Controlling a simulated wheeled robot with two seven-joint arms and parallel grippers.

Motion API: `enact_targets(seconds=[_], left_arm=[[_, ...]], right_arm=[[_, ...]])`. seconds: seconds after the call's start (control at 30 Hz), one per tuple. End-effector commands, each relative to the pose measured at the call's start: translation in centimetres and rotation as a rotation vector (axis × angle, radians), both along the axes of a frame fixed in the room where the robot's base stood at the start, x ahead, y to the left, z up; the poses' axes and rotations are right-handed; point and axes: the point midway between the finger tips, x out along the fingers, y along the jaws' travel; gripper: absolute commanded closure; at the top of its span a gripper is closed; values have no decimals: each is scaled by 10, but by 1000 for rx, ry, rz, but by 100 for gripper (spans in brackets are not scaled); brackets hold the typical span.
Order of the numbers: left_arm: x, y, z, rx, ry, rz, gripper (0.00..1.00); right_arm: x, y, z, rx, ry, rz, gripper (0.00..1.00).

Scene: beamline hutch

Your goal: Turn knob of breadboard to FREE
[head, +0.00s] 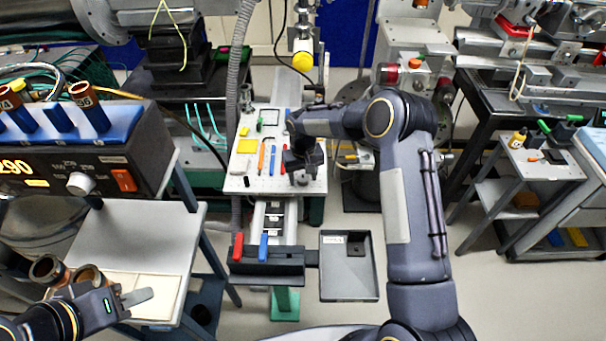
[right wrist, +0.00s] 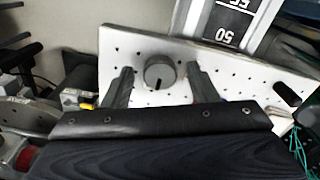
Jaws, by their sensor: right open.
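The breadboard (head: 238,184) is a white plate with rows of holes at the middle of the head view; it also shows in the right wrist view (right wrist: 120,50). Its knob (right wrist: 159,72) is round and dark grey, with a dark pointer mark toward the bottom of the wrist picture. No FREE label is readable. My right gripper (right wrist: 161,87) is open, one finger on each side of the knob, with gaps visible. In the head view my right gripper (head: 303,170) hangs over the board's front right and largely hides the knob. My left gripper (head: 128,296) is at the lower left, away from the board; its jaw opening is unclear.
Several hand tools and a yellow pad (head: 247,146) lie on the breadboard left of my right gripper. A rail with a scale (right wrist: 232,25) adjoins the board. A grey tray (head: 335,288) and red and blue handles (head: 238,247) are in front. A control box (head: 100,150) stands left.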

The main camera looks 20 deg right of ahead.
Motion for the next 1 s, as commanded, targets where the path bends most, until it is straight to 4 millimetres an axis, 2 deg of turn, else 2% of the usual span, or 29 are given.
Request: enact_targets(seconds=[0.17, 0.5, 0.77, 1.0], left_arm=[[0, 0, 0, 0, 0, 0, 64], [0, 0, 0, 0, 0, 0, 64], [0, 0, -4, 0, 0, 0, 64], [0, 0, -18, 0, 0, 0, 64]], right_arm=[[0, 0, 0, 0, 0, 0, 48], [0, 0, 0, 0, 0, 0, 92], [0, 0, -1, 0, 0, 26, 92], [0, 0, -2, 0, -1, 145, 92]])
